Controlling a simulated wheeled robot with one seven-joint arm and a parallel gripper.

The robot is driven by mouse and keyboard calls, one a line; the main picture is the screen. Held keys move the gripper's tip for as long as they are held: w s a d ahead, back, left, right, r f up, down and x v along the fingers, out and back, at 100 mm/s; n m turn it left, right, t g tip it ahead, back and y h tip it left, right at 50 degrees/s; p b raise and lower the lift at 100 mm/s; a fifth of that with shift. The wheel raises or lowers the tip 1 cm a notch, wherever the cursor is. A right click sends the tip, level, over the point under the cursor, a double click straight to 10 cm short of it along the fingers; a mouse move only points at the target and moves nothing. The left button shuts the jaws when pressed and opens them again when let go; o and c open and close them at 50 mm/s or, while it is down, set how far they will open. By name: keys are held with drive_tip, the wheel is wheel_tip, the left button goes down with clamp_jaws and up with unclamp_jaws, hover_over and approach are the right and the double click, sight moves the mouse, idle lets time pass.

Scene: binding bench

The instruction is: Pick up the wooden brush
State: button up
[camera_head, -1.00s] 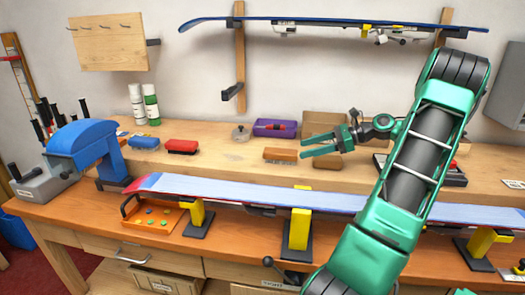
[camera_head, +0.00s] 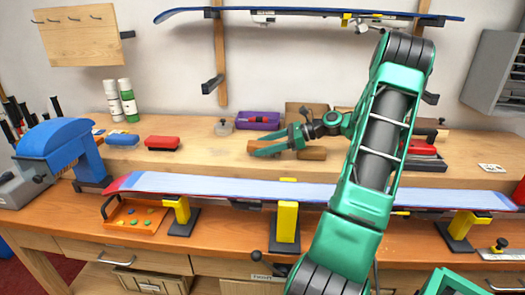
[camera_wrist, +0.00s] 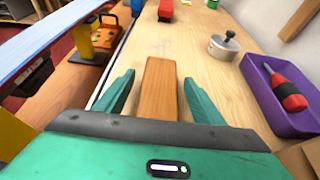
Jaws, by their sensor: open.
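The wooden brush (camera_wrist: 160,88) is a plain orange-brown block lying on the bench's raised wooden shelf; no bristles show. In the wrist view it lies lengthwise between the two open fingers of my gripper (camera_wrist: 158,92), with a gap on each side. Its near end runs down to the gripper's palm edge. In the head view my gripper (camera_head: 264,147) covers most of the brush, and only a bit of its wood (camera_head: 253,144) shows by the fingers. I cannot tell the height of the fingertips over the shelf.
A brown block (camera_head: 312,153) lies right of the fingers. Behind stand a purple tray (camera_head: 257,120) with a red-handled tool and a small lidded metal pot (camera_head: 224,128). Red (camera_head: 162,143) and blue (camera_head: 122,139) brushes lie left.

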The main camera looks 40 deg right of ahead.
sight(261, 144)
drive_tip(key=shift+w+a+f, duration=0.25)
drive_tip(key=shift+w+a, duration=0.15)
drive_tip(key=shift+c, duration=0.2)
drive_tip(key=c, duration=1.1)
drive_tip(key=shift+c, duration=0.2)
drive_tip(key=shift+r, duration=0.5)
wheel_tip(261, 144, up, 4)
drive_tip(key=shift+a+f, duration=0.15)
drive_tip(key=shift+f, duration=0.1)
drive_tip(key=s+a+r, duration=0.2)
drive_tip(key=a+r, duration=0.4)
drive_tip(key=a, duration=0.5)
drive_tip(key=shift+r, duration=0.25)
